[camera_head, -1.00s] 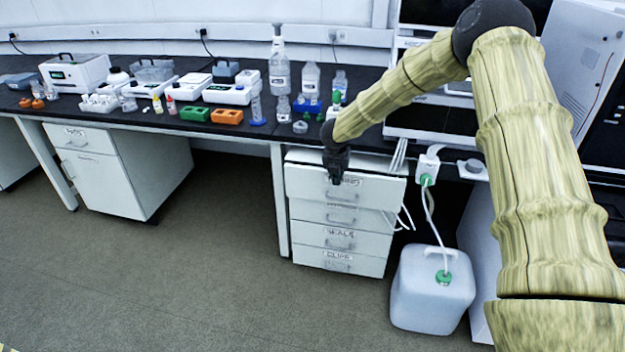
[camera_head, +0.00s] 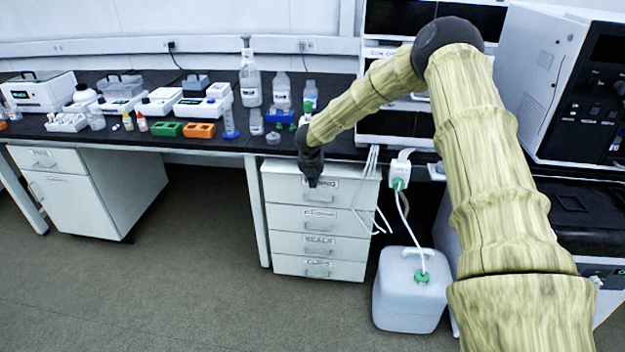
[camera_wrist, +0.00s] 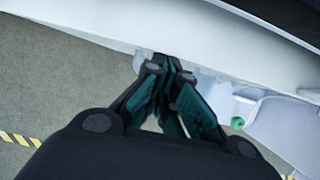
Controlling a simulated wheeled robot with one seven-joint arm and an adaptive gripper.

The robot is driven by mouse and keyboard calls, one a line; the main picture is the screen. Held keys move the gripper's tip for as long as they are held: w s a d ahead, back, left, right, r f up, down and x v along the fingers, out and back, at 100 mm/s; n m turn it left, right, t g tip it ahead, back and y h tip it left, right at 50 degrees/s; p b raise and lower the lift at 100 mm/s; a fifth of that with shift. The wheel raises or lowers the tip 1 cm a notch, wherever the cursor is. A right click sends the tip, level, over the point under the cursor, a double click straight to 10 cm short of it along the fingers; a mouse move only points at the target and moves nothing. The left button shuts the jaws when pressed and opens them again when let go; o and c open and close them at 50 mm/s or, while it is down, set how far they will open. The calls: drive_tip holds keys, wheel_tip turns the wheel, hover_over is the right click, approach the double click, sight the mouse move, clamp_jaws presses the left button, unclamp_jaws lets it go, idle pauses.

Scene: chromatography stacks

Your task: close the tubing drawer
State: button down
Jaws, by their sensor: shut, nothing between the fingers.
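The tubing drawer (camera_head: 345,196) is the top drawer of the white cabinet under the bench, its label partly hidden behind my gripper. In the head view its front looks flush, or nearly so, with the drawers below. My gripper (camera_head: 312,184) is shut and empty at this drawer's front, near its upper edge and handle. In the wrist view the gripper (camera_wrist: 165,64) has its dark fingertips together close against the white drawer front (camera_wrist: 95,36). Whether they touch it I cannot tell.
Several lower drawers (camera_head: 319,246) look shut. A white waste canister (camera_head: 408,300) with tubes stands right of the cabinet. The black bench (camera_head: 215,145) above carries bottles and instruments. The floor (camera_head: 190,290) in front is clear.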

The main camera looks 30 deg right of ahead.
drive_tip(key=shift+s+a, duration=0.2)
drive_tip(key=s+a+r, duration=0.4)
drive_tip(key=s+r, duration=0.2)
drive_tip(key=r, duration=0.3)
drive_tip(key=s+a+f+n+h+p, duration=0.1)
drive_tip(key=s+a+f+n+p, duration=0.3)
drive_tip(key=s+f+n, duration=0.6)
drive_tip(key=s+a+f+n+h+p, duration=0.15)
drive_tip(key=s+a+f+n, duration=0.35)
drive_tip(key=s+f+n, duration=0.5)
drive_tip(key=s+a+n+g+y+p, duration=0.1)
drive_tip(key=s+a+n+p, duration=0.1)
drive_tip(key=s+n, duration=0.5)
drive_tip(key=s+a+n+g+y+p, duration=0.1)
drive_tip(key=s+a+n, duration=0.4)
drive_tip(key=s, duration=1)
drive_tip(key=s+a+n+g+y+p, duration=0.1)
drive_tip(key=s+a+n+y+p, duration=0.2)
drive_tip(key=s+n, duration=0.7)
drive_tip(key=shift+s+a+f+n+g, duration=0.15)
drive_tip(key=shift+s+f+n+g, duration=0.2)
drive_tip(key=shift+s, duration=0.45)
